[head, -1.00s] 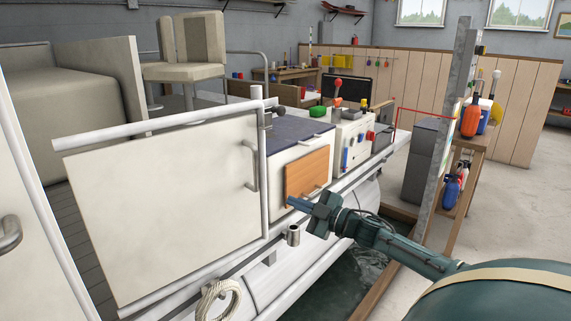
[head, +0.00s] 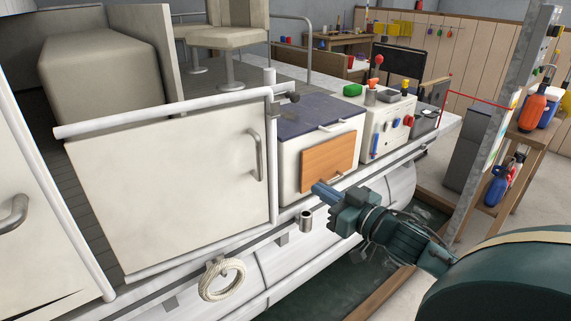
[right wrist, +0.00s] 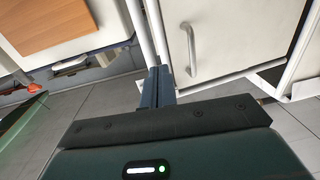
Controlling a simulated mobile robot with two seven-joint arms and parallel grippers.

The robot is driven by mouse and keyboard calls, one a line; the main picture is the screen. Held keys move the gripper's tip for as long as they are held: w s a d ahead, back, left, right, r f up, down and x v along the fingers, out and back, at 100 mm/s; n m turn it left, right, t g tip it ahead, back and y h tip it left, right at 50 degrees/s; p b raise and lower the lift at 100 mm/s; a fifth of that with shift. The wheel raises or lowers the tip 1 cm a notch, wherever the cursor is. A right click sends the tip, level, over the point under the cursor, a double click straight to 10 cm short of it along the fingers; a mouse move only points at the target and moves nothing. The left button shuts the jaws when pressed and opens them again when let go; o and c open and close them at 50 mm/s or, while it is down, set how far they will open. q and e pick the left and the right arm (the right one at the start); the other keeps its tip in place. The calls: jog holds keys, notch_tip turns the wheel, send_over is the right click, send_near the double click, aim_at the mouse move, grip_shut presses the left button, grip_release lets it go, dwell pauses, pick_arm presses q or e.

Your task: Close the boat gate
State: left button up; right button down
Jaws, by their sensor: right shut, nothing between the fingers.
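The boat gate (head: 170,185) is a flat white panel in a white tube frame, upright at the boat's near side. Its grey bar handle (head: 256,156) is near its right edge and also shows in the right wrist view (right wrist: 190,48). A white post (head: 270,78) with a dark knob (head: 293,97) stands at that edge. Whether the gate is fully closed I cannot tell. My right gripper (head: 318,190) is shut and empty, right of the gate, in front of the orange panel. Its fingers (right wrist: 152,75) point toward white tubes left of the handle. My left gripper is out of view.
An orange panel (head: 328,165) fronts a white box. A grey upright post (head: 505,110) and a wooden stand (head: 520,150) are at right. Dark water shows below.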

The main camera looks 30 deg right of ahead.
pick_arm(q)
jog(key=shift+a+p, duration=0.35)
jog(key=shift+p, duration=0.2)
pick_arm(e)
jog(key=w+a, duration=0.2)
jog(key=w, duration=1.1)
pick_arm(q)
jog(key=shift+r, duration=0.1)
pick_arm(e)
jog(key=shift+w+d, duration=0.1)
